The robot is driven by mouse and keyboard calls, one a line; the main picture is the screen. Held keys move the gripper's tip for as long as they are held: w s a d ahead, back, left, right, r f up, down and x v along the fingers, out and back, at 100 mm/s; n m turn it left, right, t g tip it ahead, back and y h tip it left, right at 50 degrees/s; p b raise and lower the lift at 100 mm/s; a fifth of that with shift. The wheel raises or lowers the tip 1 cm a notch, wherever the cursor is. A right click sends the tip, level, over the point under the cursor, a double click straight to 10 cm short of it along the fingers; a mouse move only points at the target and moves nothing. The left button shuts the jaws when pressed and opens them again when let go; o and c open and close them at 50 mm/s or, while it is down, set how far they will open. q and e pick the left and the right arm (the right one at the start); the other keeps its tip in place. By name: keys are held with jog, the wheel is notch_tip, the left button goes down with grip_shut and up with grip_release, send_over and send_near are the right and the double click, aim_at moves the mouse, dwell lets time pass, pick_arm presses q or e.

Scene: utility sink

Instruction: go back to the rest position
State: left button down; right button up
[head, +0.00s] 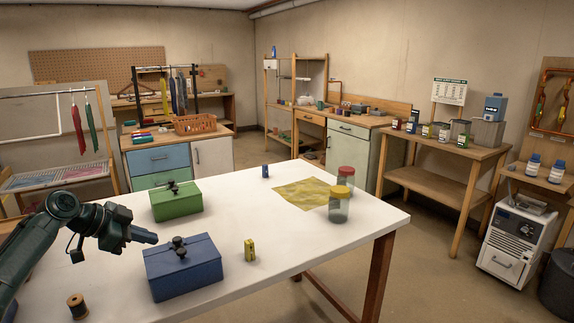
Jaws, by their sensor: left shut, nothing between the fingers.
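My left gripper (146,238) comes in from the left and hangs above the white table (250,215). Its fingers are shut with nothing between them. It is over the left part of the table, near the back left corner of a blue box (185,270) with a dark knob on its closed lid. Whether it touches the box cannot be told from this view. A green box (176,203) with a dark knob stands just behind. My right gripper is not in view.
A yellow block (250,249), a small blue item (265,171), a wooden spool (77,305), a yellow cloth (303,194) and two jars, red-lidded (345,178) and yellow-lidded (339,205), are on the table. The table's front right is clear. A shelf table (450,150) stands at the right.

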pick_arm(q)
jog(key=s+d+f+n+y, duration=0.1)
jog(key=s+d+f, duration=0.35)
jog(key=f, duration=0.45)
jog(key=s+d+f+n, duration=0.2)
jog(key=s+d+f, duration=0.25)
jog(key=f, duration=0.35)
jog(key=s+d+f+n+y, duration=0.1)
jog(key=s+d+f, duration=0.35)
jog(key=f, duration=0.45)
jog(key=s+d+n+t+y, duration=0.1)
jog(key=s+d+n+t, duration=0.1)
jog(key=s, duration=0.8)
jog(key=s+d+n+t+y, duration=0.1)
jog(key=s+n, duration=0.3)
jog(key=s, duration=0.7)
jog(key=shift+d+f+t, duration=0.3)
jog(key=shift+d+t, duration=0.1)
jog(key=shift+d, duration=0.15)
